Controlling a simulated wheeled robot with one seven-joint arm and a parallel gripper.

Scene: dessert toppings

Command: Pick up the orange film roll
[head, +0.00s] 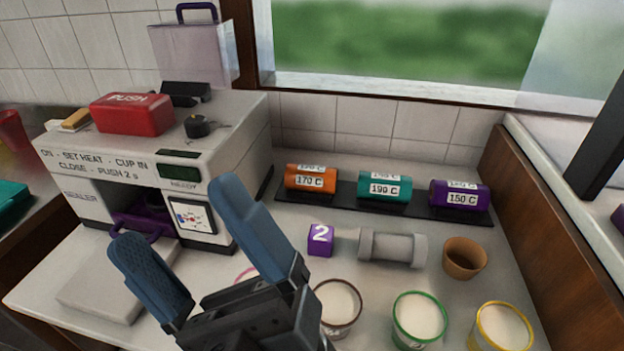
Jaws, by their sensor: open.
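The orange film roll (311,179) is labelled 170 C and lies at the left end of a dark rack (336,213) against the tiled wall. My gripper (190,226) is open and empty in the lower left, with blue fingers spread apart. It is nearer the camera than the roll, to its left and lower in the picture. Nothing covers the front of the roll.
A teal roll (384,188) and a purple roll (459,196) share the rack. A purple cube (320,240), grey cylinder (392,248), brown cup (464,258) and several rimmed cups stand in front. A sealer machine (245,143) with a red push button (131,114) is left.

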